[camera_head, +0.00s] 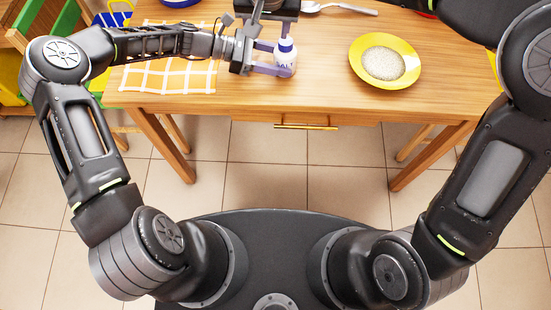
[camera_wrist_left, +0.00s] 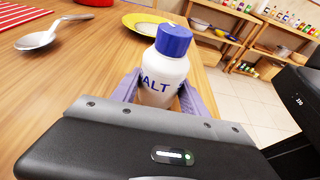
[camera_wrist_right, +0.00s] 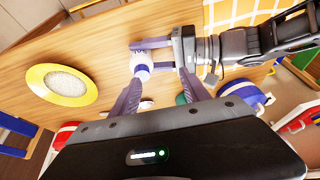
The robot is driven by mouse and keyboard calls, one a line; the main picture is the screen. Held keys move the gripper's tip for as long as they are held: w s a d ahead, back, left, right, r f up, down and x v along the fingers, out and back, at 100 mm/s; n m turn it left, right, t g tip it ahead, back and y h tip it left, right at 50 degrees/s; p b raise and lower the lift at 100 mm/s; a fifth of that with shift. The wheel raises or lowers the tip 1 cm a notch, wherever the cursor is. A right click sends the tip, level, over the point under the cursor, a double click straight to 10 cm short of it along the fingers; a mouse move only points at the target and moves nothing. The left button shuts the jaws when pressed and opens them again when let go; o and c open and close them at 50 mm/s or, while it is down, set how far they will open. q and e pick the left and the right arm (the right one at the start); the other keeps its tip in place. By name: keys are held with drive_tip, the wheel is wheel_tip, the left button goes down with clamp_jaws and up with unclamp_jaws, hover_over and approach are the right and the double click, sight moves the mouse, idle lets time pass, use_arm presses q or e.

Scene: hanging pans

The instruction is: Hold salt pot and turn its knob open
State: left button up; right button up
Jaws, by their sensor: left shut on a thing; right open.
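The salt pot (camera_head: 285,60) is a white bottle with blue lettering and a blue knob on top. It stands upright over the table's front part. My left gripper (camera_head: 271,68) is shut around its body from the left; the left wrist view shows the pot (camera_wrist_left: 160,80) between the two purple fingers, with the blue knob (camera_wrist_left: 174,40) free above them. My right gripper (camera_wrist_right: 160,88) is open and empty. In the right wrist view the pot (camera_wrist_right: 141,70) is beyond its fingertips, apart from them.
A yellow plate (camera_head: 412,53) with white grains stands right of the pot on the wooden table (camera_head: 330,95). A spoon (camera_head: 340,8) lies behind. A yellow checked cloth (camera_head: 180,78) lies under my left forearm. The table's front edge is close to the pot.

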drive_tip(key=s+a+f+n+g+y, duration=0.2)
drive_tip(key=s+a+f+n+y, duration=0.3)
drive_tip(key=s+a+f+y, duration=0.55)
drive_tip(key=s+d+f+m+h, duration=0.1)
drive_tip(key=d+f, duration=0.3)
drive_tip(key=f, duration=0.3)
drive_tip(key=s+d+f+m+h, duration=0.2)
drive_tip(key=d+f, duration=0.2)
drive_tip(key=f, duration=0.4)
drive_tip(key=s+d+f+m+g+h, duration=0.1)
drive_tip(key=s+d+f+h, duration=0.1)
drive_tip(key=d+f, duration=0.3)
wheel_tip(320, 180, down, 2)
drive_tip(key=shift+s+f+m, duration=0.15)
drive_tip(key=shift+m, duration=0.15)
use_arm(q)
drive_tip(key=o, duration=1.5)
